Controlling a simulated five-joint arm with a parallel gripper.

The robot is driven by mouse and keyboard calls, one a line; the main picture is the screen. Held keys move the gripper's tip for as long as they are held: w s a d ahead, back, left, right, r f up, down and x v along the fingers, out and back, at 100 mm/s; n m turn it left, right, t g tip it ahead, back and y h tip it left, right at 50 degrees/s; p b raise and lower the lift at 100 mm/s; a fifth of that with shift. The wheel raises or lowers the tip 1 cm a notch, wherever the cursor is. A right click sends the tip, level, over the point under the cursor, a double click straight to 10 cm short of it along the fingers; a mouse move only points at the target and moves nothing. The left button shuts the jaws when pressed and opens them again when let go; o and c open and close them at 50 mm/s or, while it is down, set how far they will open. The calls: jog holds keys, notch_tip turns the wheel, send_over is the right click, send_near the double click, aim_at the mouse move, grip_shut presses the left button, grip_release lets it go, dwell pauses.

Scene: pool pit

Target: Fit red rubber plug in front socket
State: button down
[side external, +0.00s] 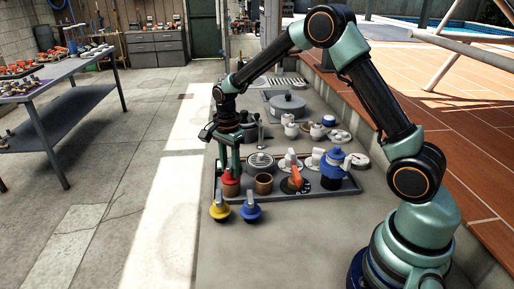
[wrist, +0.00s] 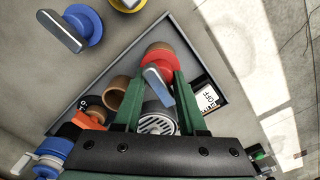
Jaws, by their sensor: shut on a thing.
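The red rubber plug (wrist: 157,55) has a grey handle that stands between the fingers of my gripper (wrist: 160,78) in the wrist view. My gripper (side external: 230,168) is shut on this handle. In the side view the red plug (side external: 230,178) is directly over a brown round socket (side external: 231,189) at the left front of the tray. Part of that socket's brown rim shows behind the plug in the wrist view. I cannot tell how deep the plug sits in it. A second brown socket (side external: 264,185) to the right is open and empty.
A yellow plug (side external: 219,211) and a blue plug (side external: 251,212) lie in front of the tray (side external: 345,188). A drain grate (side external: 261,160), an orange handle (side external: 295,177) and a blue valve (side external: 332,164) stand close by. White fittings and a pot (side external: 287,105) are behind.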

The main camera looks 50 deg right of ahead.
jog(key=shift+f, duration=0.3)
dwell(0.6)
jog(key=shift+c, duration=1.2)
grip_release()
jog(key=shift+r, duration=0.1)
jog(key=shift+r, duration=2.45)
jog(key=shift+r, duration=2)
